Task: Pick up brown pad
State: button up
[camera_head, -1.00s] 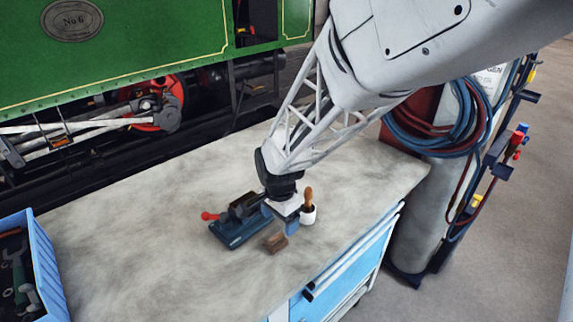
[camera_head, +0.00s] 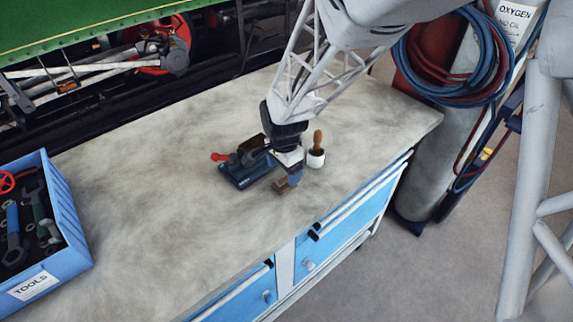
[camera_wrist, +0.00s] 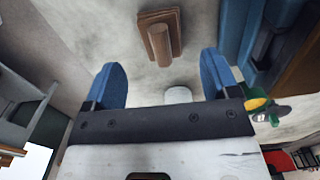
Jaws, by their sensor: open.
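The brown pad (camera_head: 281,186) lies on the workbench top (camera_head: 160,210), partly hidden by my gripper in the head view. In the wrist view the brown pad (camera_wrist: 161,36) is a flat brown plate with a raised wooden bar on it. My gripper (camera_head: 292,178) points down right beside the pad. In the wrist view my gripper (camera_wrist: 162,72) has its two blue fingers wide apart and nothing between them. The pad shows beyond the fingertips, roughly in line with the gap. I cannot tell the exact height of the fingertips above the bench.
A dark blue tool with a red knob (camera_head: 245,168) stands close left of my gripper. A white pot with a wooden handle (camera_head: 316,156) stands close right. A blue tool box (camera_head: 72,215) is at the left. The bench's front is clear.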

aim_at(284, 178)
dwell(0.3)
jog(key=shift+f, duration=2.55)
jog(key=c, duration=1.1)
jog(key=shift+r, duration=0.1)
jog(key=shift+r, duration=1.7)
jog(key=s+d, duration=0.2)
jog(key=s, duration=0.2)
jog(key=s+d+r, duration=0.1)
jog(key=s+d, duration=0.1)
jog(key=s, duration=0.3)
jog(key=s+d, duration=0.2)
jog(key=s, duration=0.3)
jog(key=shift+s+d+r, duration=0.2)
jog(key=shift+s, duration=0.05)
